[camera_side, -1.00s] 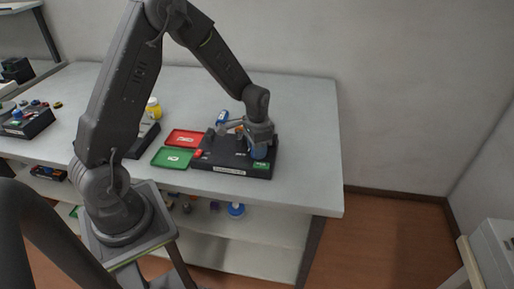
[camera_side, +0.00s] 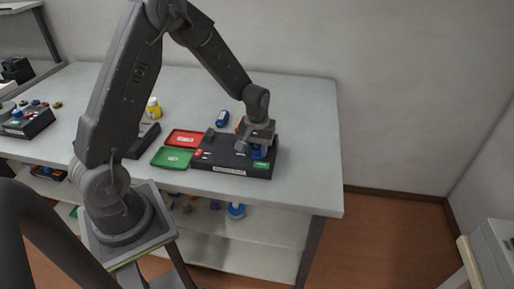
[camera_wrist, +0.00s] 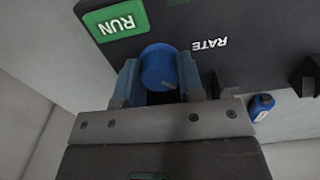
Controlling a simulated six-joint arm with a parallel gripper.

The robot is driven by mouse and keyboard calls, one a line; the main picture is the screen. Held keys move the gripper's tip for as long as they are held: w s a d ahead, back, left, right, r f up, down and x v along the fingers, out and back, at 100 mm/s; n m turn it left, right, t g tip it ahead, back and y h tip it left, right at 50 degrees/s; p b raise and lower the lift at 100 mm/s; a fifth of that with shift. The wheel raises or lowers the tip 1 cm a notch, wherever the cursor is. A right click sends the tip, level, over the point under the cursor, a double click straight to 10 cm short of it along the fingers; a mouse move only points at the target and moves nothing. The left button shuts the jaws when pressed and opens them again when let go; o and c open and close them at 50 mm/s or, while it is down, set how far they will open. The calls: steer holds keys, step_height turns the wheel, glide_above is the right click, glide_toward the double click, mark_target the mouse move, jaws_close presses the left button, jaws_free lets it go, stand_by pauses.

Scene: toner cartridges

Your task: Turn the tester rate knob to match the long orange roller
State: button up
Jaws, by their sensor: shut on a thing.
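The blue rate knob (camera_wrist: 159,67) sits on the dark tester panel beside the white RATE label (camera_wrist: 209,44). My gripper (camera_wrist: 160,80) is shut on the knob, with one finger on each side of it. In the side view the tester (camera_side: 228,160) is a black box on the table, and my gripper (camera_side: 257,148) comes down on its right part, over the blue knob (camera_side: 257,153). The knob's pointer mark cannot be made out. I cannot pick out the long orange roller; a small orange bit (camera_side: 239,126) shows behind the tester, partly hidden by my gripper.
A green RUN button (camera_wrist: 116,22) lies close to the knob. A red tray (camera_side: 186,138) and a green tray (camera_side: 171,158) lie left of the tester. The table's right side is clear.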

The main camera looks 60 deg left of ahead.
mark_target(257, 148)
steer(key=shift+r+n, duration=0.1)
steer(key=shift+n, duration=1.4)
steer(key=o, duration=0.6)
steer(key=shift+o, duration=0.2)
step_height(257, 148, up, 14)
